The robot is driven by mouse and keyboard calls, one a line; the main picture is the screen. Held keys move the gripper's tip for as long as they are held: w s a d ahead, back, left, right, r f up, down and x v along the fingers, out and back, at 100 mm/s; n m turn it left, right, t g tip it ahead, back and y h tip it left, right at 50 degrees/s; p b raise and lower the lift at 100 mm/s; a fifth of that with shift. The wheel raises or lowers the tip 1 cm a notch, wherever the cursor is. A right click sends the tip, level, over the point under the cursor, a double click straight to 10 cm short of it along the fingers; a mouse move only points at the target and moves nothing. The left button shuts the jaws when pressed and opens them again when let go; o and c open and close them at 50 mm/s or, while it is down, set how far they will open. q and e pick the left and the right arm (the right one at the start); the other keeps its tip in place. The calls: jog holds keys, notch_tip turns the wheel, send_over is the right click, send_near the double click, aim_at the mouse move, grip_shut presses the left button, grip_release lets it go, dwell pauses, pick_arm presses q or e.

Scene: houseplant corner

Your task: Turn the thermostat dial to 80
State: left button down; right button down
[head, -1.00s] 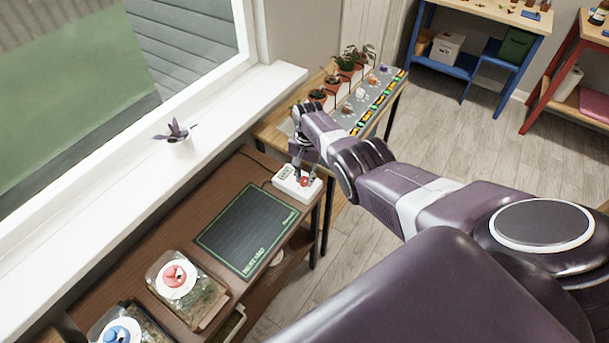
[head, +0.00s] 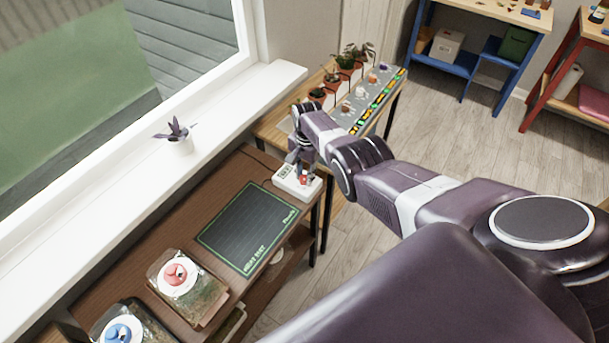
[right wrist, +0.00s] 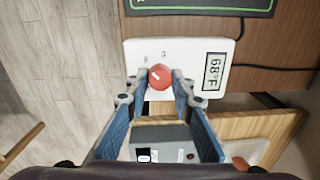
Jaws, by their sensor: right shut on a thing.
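The thermostat is a white box (head: 285,183) on the right end of the brown bench in the head view. In the right wrist view the white box (right wrist: 190,52) shows a display (right wrist: 214,72) reading 68°F. Its round red dial (right wrist: 159,75) has a white pointer mark; the dial also shows in the head view (head: 303,181). My right gripper (right wrist: 159,92) is shut on the red dial, with a finger at each side of it. My left gripper is in neither view.
A dark mat (head: 248,228) with a green border lies beside the thermostat. Potted plants (head: 332,80) stand on the wooden table behind. A black cable (right wrist: 272,67) runs near the thermostat.

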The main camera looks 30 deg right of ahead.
jog(key=c, duration=1.7)
grip_release()
jog(key=shift+w+r, duration=0.1)
jog(key=shift+r, duration=0.05)
jog(key=shift+o, duration=0.2)
notch_tip(320, 180, up, 12)
jog(key=shift+s+d, duration=0.15)
jog(key=shift+s, duration=0.15)
